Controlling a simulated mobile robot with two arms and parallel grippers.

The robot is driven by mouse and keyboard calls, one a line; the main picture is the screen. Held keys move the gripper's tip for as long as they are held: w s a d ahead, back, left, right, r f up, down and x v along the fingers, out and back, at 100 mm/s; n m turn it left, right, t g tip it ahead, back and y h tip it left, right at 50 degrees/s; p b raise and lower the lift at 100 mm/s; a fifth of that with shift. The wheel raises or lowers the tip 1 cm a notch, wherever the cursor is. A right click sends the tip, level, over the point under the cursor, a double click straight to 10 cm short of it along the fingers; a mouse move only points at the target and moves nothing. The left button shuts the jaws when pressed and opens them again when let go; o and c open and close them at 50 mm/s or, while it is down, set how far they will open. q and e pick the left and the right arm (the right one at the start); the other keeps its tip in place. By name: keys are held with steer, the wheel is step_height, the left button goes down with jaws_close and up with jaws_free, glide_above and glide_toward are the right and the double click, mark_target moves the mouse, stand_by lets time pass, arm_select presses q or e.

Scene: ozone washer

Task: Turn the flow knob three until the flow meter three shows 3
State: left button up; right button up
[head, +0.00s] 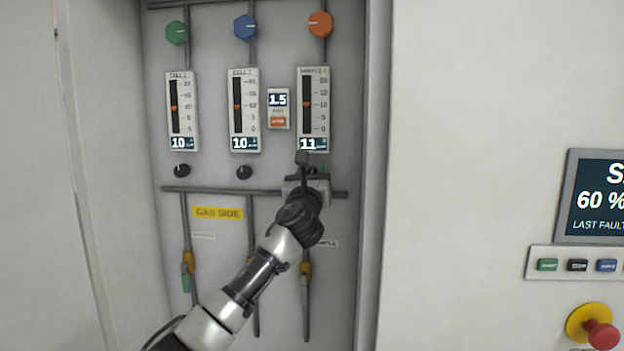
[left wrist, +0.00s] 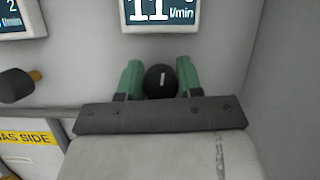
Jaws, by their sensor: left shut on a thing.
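The third flow meter (head: 313,108) is the rightmost of the three in the head view. Its display (head: 308,144) reads 11, and the wrist view shows the 11 l/min display (left wrist: 158,10) too. Below it, flow knob three (left wrist: 160,80) is a round black knob with a white mark pointing about straight up. My left gripper (left wrist: 159,82) has its green fingers on both sides of this knob and is shut on it. In the head view my left gripper (head: 312,171) largely hides the knob. My right gripper is not in view.
Two other flow meters (head: 182,110) (head: 243,110) read 10, each with a black knob below (head: 181,171) (head: 244,172). A horizontal pipe (head: 215,190) runs beneath the knobs. The cabinet's side wall (head: 375,180) stands close on the right. A red emergency button (head: 603,334) is at far right.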

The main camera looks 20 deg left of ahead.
arm_select(q)
steer(key=n+y+b, duration=0.2)
steer(key=n, duration=0.2)
steer(key=shift+f+g, duration=0.2)
steer(key=shift+g, duration=0.2)
steer(key=n+g+y+b, duration=0.1)
steer(key=n+y, duration=0.1)
steer(key=n, duration=0.2)
steer(key=n+g+y, duration=0.1)
steer(key=n, duration=0.2)
steer(key=n+g+b, duration=0.1)
steer(key=n, duration=0.2)
steer(key=shift+r+y, duration=0.1)
steer(key=shift+y, duration=0.3)
steer(key=n+g, duration=0.1)
steer(key=n, duration=0.1)
steer(key=n+g, duration=0.1)
steer(key=n, duration=0.2)
steer(key=shift+g+y, duration=0.3)
steer(key=n+g, duration=0.1)
steer(key=n, duration=0.1)
steer(key=n+h+p, duration=0.1)
steer(key=n, duration=0.2)
steer(key=shift+n+g, duration=0.3)
steer(key=shift+g, duration=0.1)
steer(key=o, duration=0.9)
steer(key=shift+a, duration=0.1)
